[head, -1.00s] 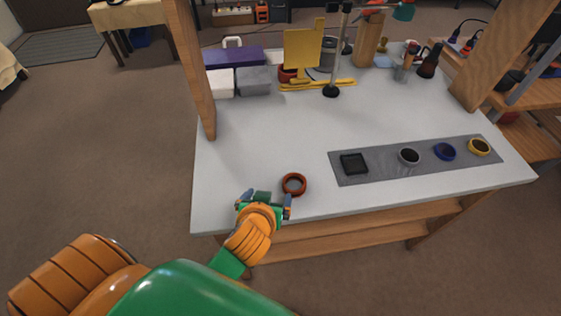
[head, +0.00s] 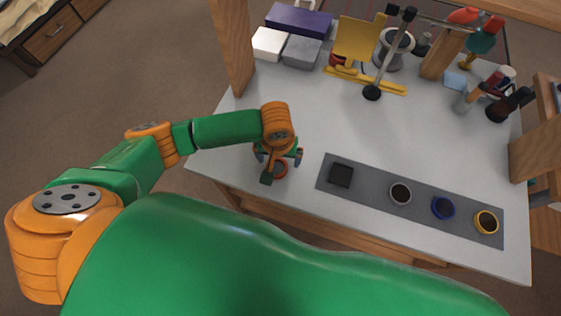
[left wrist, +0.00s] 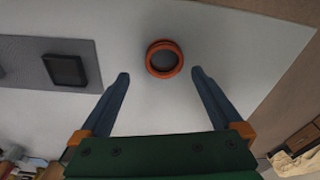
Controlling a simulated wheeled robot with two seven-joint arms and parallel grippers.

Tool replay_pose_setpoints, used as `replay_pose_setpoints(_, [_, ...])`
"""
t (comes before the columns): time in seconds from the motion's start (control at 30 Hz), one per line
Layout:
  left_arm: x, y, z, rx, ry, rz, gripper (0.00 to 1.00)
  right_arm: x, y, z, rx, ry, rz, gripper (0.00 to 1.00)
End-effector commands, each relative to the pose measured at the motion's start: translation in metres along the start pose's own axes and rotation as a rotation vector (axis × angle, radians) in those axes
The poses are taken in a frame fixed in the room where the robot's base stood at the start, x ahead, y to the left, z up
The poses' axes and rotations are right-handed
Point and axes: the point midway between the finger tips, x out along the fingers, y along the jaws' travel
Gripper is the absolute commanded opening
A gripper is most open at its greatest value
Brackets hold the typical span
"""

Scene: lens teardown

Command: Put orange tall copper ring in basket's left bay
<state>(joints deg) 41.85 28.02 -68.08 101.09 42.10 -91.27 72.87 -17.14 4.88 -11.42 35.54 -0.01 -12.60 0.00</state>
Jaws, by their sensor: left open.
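The orange copper ring (head: 281,169) lies on the white table near its front left edge, partly hidden by my left gripper in the head view. In the left wrist view the whole ring (left wrist: 164,59) shows, just beyond and between the open fingertips. My left gripper (head: 279,160) is above the ring, pointing down at the table, open and empty; its two blue fingers also show in the left wrist view (left wrist: 160,75). No basket can be made out in these frames. My right gripper is not in view.
A grey mat (head: 372,203) holds a black square block (head: 341,175), a grey ring (head: 400,194), a blue ring (head: 443,208) and a yellow ring (head: 486,222). Boxes (head: 301,51) and a yellow stand (head: 357,40) are at the back. The table's middle is clear.

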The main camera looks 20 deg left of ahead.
Motion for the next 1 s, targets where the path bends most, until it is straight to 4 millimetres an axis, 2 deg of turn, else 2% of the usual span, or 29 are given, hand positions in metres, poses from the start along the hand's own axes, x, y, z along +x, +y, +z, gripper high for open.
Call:
replay_pose_setpoints(0.2, [0.043,-0.001,-0.003,0.001,0.000,-0.001,1.00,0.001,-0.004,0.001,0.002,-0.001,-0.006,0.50])
replay_pose_setpoints(0.3, [0.057,0.000,-0.003,0.003,0.001,0.002,1.00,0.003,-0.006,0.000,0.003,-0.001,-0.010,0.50])
replay_pose_setpoints(0.53, [0.059,0.001,-0.003,0.004,0.003,0.005,1.00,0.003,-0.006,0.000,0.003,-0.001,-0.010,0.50])
replay_pose_setpoints(0.57, [0.059,0.001,-0.003,0.004,0.003,0.005,0.95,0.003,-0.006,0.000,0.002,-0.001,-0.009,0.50])
replay_pose_setpoints(0.8, [0.059,0.001,-0.003,0.004,0.003,0.005,0.30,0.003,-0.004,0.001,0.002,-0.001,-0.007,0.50])
replay_pose_setpoints(0.9, [0.059,0.001,-0.003,0.005,0.003,0.005,0.06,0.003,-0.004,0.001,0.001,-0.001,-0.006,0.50])
replay_pose_setpoints(1.0, [0.059,0.001,-0.003,0.005,0.003,0.005,0.06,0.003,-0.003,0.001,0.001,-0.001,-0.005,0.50])
